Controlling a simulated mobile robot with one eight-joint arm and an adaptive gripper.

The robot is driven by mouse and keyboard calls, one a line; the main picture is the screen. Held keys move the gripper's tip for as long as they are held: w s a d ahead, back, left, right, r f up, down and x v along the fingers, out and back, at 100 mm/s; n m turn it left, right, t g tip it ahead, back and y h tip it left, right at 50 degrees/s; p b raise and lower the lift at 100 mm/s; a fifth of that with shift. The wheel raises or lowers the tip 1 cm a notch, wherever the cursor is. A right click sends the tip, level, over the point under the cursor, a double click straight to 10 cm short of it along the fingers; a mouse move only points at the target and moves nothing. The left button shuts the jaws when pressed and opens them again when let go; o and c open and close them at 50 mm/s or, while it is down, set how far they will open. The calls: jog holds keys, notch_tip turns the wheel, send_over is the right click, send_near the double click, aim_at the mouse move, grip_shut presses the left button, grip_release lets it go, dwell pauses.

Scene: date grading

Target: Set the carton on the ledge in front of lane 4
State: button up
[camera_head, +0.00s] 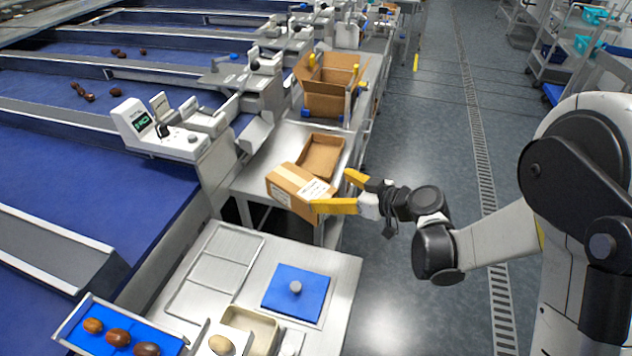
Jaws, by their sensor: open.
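A closed brown carton (291,187) with white labels is at the near end of the steel ledge (250,182), in front of a blue lane (60,165). It sits at an angle, and I cannot tell if its base rests fully on the ledge. My gripper (329,189), with yellow fingers, is open at the carton's right end. The lower finger overlaps the carton's near right corner; the upper finger is beside its far right corner. Contact cannot be told. No lane number is readable.
A shallow brown tray (321,156) lies just behind the carton. An open box (328,88) stands farther back. A grader unit (165,132) borders the ledge on the left. The near steel table (338,275) holds a blue pad (296,291) and date trays. The aisle floor (425,130) is clear.

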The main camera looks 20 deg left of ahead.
jog(key=shift+v, duration=0.9)
jog(key=s+d+r+m+t+h, duration=0.1)
jog(key=s+d+r+m+h, duration=0.2)
jog(key=d, duration=0.6)
jog(key=s+d+r+m+t+h, duration=0.1)
jog(key=d+r+m+h, duration=0.25)
jog(key=d+r, duration=0.35)
jog(key=s+d+m+h, duration=0.3)
jog(key=s+d, duration=0.4)
jog(key=d, duration=0.3)
jog(key=s+d+m+t+h, duration=0.1)
jog(key=s+d+m+h, duration=0.2)
jog(key=d, duration=0.8)
jog(key=s+m, duration=0.2)
jog(key=s, duration=0.1)
jog(key=shift+s+d+r, duration=0.15)
jog(key=shift+s+d, duration=0.1)
jog(key=shift+s, duration=0.15)
jog(key=shift+h, duration=0.25)
